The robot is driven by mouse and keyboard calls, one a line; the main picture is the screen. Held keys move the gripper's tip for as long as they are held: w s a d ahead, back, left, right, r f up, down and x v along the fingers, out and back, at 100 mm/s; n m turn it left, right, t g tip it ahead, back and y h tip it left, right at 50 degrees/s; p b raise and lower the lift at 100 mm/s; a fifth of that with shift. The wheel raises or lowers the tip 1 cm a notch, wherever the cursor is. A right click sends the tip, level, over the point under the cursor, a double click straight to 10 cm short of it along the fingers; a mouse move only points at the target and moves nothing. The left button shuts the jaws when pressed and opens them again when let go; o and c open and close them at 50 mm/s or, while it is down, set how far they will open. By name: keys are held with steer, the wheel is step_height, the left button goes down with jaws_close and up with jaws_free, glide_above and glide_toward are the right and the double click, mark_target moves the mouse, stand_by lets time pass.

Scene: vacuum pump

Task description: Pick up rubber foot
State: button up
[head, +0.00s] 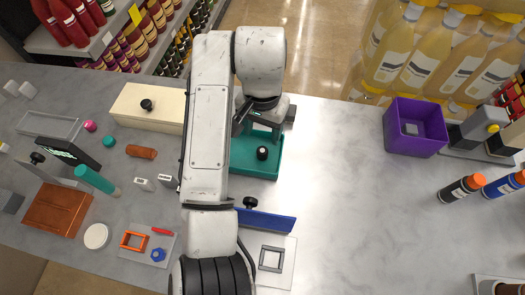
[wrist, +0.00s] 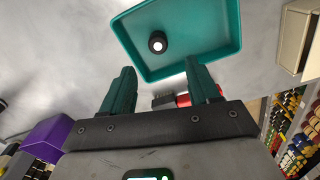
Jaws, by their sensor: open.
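A small black round piece with a pale centre, which looks like the rubber foot (head: 262,153), lies in a teal tray (head: 240,172). It also shows in the wrist view (wrist: 157,42), inside the tray near its lower left side. My gripper (wrist: 161,70) is open with nothing held between its two dark green fingers. The foot appears beyond the fingertips, roughly between them and apart from both. In the head view my gripper (head: 264,119) is over the tray's far part, and my arm hides the tray's left side.
A cream box (head: 148,120) with a black knob stands left of my arm. A blue upright panel (head: 266,220) stands on the near side of the tray. A purple bin (head: 414,145) is at the right. The counter between tray and bin is clear.

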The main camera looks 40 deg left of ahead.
mark_target(263, 150)
steer(key=shift+s+d+f+p, duration=0.1)
steer(key=shift+f+p, duration=0.25)
steer(key=shift+f, duration=1.45)
steer(key=shift+d+f+p, duration=0.1)
steer(key=shift+f+p, duration=0.2)
steer(key=shift+f, duration=1.45)
steer(key=shift+c, duration=0.4)
steer(key=c, duration=1)
steer(key=shift+c, duration=0.2)
steer(key=shift+r, duration=0.15)
